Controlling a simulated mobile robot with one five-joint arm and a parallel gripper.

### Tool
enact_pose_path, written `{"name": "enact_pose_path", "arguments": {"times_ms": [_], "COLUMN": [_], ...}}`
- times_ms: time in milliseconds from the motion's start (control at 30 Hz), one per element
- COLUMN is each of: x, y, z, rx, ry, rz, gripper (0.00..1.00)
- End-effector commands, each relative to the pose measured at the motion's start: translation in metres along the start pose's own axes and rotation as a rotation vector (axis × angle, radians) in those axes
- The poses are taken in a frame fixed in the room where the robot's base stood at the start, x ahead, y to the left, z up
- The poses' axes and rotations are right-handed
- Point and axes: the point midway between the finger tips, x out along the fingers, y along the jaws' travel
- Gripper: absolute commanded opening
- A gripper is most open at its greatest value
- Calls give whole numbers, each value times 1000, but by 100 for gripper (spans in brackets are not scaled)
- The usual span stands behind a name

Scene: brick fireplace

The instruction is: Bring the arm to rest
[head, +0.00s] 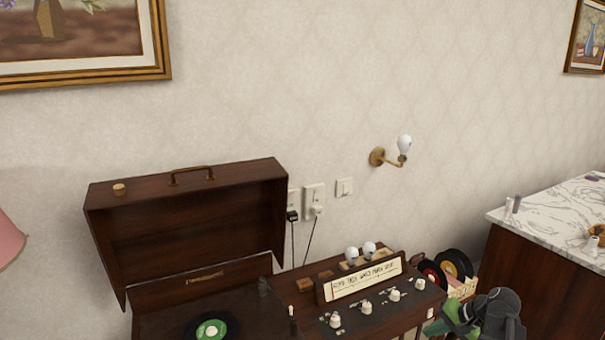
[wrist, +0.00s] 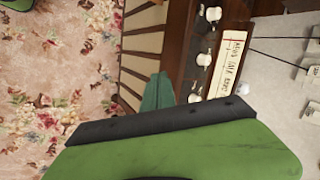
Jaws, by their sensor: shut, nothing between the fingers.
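My arm shows at the bottom right of the head view, its dark grey part beside my green gripper (head: 455,317). The gripper is just right of the wooden control console (head: 375,318), which has white knobs and a paper label strip. I cannot tell from this view whether it touches the console. In the wrist view a large green part of my gripper (wrist: 185,150) with a dark edge fills the bottom. A teal tip shows above it, in front of the console side. The gripper is shut with nothing held.
An open record player case (head: 190,225) with a green-labelled record (head: 211,329) stands left of the console. A marble-topped cabinet (head: 560,215) stands at the right. A wall lamp (head: 390,155) is above. Floral carpet (wrist: 50,75) shows in the wrist view.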

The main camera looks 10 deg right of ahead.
Motion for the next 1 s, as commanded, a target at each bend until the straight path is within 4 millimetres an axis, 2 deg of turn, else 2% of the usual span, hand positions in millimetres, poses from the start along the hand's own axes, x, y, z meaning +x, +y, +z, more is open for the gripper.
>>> {"name": "enact_pose_path", "arguments": {"times_ms": [33,100,233,400,600,667,700,800,1000], "x": [22,52,100,136,158,162,170,189,212], "y": [-20,-45,-87,-122,-148,-155,-152,-130,-104], "z": [19,47,104,161,211,224,229,230,237], "rx": [-62,-162,-368,-585,-778,-830,-850,-834,-826], "ry": [-39,-91,-173,-226,-250,-253,-255,-267,-291], "rz": [42,120,267,407,519,546,560,563,572], "gripper": [0,0,0,0,0,0,0,0,0]}}
